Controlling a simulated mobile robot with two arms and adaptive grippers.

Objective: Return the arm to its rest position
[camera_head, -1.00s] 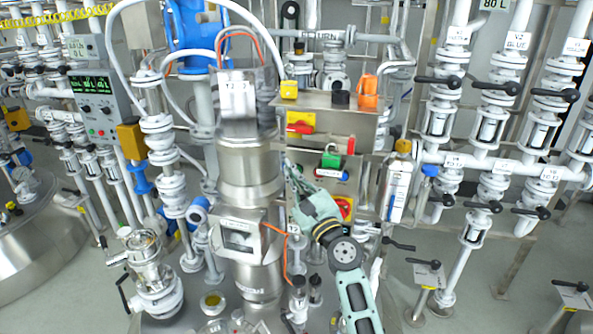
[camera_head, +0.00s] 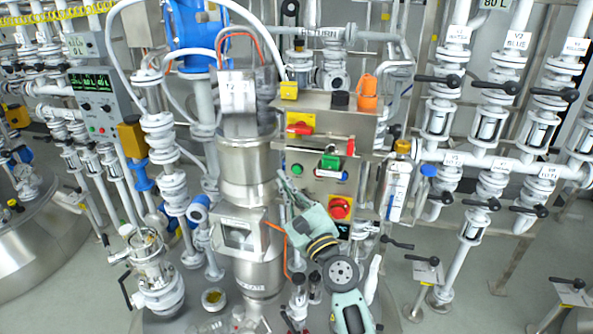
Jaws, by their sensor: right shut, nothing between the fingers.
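My right arm, pale green and grey, reaches up from the bottom of the head view. Its gripper (camera_head: 287,187) is shut and empty, pointing up and left beside the steel column (camera_head: 247,163), in front of the lower left of the control box. I cannot tell whether it touches either. The control box (camera_head: 305,188) shows a green button, a red round button on a yellow plate (camera_head: 341,207) and a green padlock-like part (camera_head: 330,163). My left gripper is not in view.
Valves with black handles (camera_head: 497,86) fill the right side. A small steel vessel (camera_head: 155,275) stands at lower left.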

